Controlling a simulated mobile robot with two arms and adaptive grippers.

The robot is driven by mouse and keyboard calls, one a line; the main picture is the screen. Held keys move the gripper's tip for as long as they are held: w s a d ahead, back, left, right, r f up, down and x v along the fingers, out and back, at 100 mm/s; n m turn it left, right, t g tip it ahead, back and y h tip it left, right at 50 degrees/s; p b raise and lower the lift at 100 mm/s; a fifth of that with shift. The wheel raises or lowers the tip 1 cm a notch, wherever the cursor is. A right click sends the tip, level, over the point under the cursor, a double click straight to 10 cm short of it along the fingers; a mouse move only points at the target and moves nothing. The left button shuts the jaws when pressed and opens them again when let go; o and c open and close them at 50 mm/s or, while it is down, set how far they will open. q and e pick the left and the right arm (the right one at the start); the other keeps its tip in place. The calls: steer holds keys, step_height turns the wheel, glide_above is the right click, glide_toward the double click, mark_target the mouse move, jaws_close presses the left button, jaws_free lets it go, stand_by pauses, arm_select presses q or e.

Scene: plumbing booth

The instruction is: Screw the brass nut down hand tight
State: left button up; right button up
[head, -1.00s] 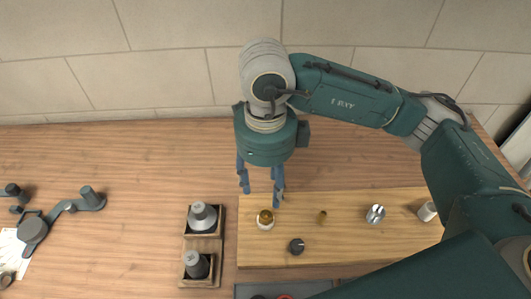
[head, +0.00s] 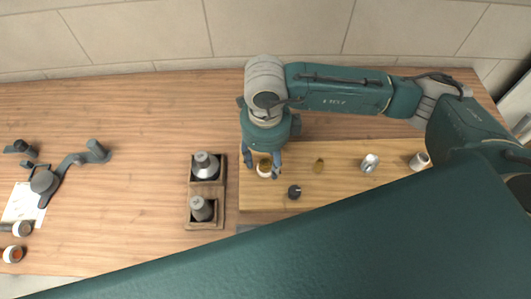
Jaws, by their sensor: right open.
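The brass nut (head: 264,163) shows as a small gold-coloured piece on top of a white round base on the wooden board (head: 330,190). My right gripper (head: 262,167) points down over it. Its fingers are apart, one to the left and one to the right of the nut, and I cannot tell whether either touches it. The nut's thread and how far down it sits are too small to make out. My left gripper is not in view.
A small brass piece (head: 318,166), a black knob (head: 294,192), a silver fitting (head: 369,163) and a pale cylinder (head: 419,161) stand on the board. A two-part wooden tray (head: 206,189) holds grey parts. Dark tools (head: 67,170) lie at left. My own teal body hides the lower right.

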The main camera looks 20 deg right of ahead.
steer(key=shift+c, duration=0.3)
steer(key=c, duration=1.2)
steer(key=m, duration=0.3)
steer(key=shift+f+b, duration=0.1)
steer(key=shift+b, duration=0.25)
steer(key=m, duration=0.4)
steer(key=shift+m, duration=0.3)
steer(key=m, duration=0.3)
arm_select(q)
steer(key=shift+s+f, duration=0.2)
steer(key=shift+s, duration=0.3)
arm_select(e)
steer(key=m, duration=0.4)
steer(key=shift+f+m, duration=0.1)
steer(key=shift+m, duration=0.3)
steer(key=o, duration=1.2)
steer(key=shift+o, duration=0.7)
steer(key=o, duration=0.7)
